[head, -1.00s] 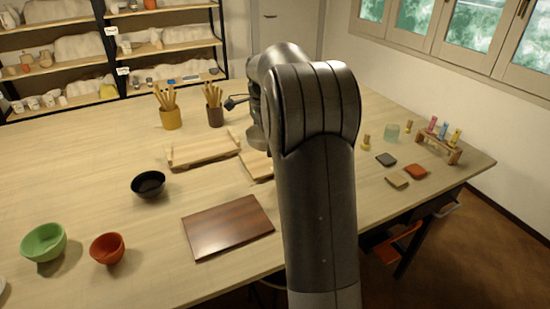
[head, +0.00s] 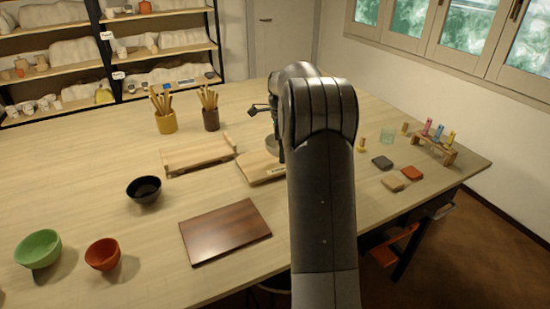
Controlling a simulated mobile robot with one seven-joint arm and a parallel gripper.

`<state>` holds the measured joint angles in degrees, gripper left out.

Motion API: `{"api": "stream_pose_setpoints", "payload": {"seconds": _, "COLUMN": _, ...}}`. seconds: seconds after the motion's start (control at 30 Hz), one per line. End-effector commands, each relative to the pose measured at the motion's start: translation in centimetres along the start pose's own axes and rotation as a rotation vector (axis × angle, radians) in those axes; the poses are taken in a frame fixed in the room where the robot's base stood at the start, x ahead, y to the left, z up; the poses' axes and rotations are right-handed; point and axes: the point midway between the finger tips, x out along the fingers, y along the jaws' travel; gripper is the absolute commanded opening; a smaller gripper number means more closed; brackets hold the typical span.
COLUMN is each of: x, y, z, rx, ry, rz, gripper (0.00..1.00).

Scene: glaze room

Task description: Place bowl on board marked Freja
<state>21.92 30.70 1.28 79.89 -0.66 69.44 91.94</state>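A black bowl (head: 144,190) stands upright on the table, left of centre. A green bowl (head: 38,250) and an orange-red bowl (head: 103,254) stand at the near left. A dark brown board (head: 225,232) lies flat near the front edge, with no readable name. A pale wooden board (head: 260,168) lies behind it, partly hidden by my arm, with a small mark too small to read. Another pale board with raised ends (head: 198,157) lies to its left. My wrist shows in part behind my arm, above the pale board; my gripper's fingers are hidden.
A yellow cup (head: 166,122) and a brown cup (head: 211,119) hold wooden tools at the back. Small tiles (head: 382,163), a glass (head: 387,136) and a wooden rack with coloured vials (head: 435,146) stand at the right. The table between the bowls and boards is clear.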

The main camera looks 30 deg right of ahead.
Motion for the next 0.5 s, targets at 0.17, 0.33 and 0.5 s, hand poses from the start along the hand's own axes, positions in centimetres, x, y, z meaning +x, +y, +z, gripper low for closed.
{"api": "stream_pose_setpoints", "payload": {"seconds": 0.17, "x": 1.1, "y": -0.9, "z": 1.7, "rx": 0.0, "ry": 0.001, "rz": 0.0, "gripper": 0.63}}
{"api": "stream_pose_setpoints", "payload": {"seconds": 0.33, "x": 2.3, "y": -0.9, "z": 1.8, "rx": 0.0, "ry": 0.001, "rz": 0.0, "gripper": 0.63}}
{"api": "stream_pose_setpoints", "payload": {"seconds": 0.5, "x": 4.8, "y": -0.9, "z": 1.8, "rx": 0.001, "ry": 0.0, "rz": 0.001, "gripper": 0.63}}
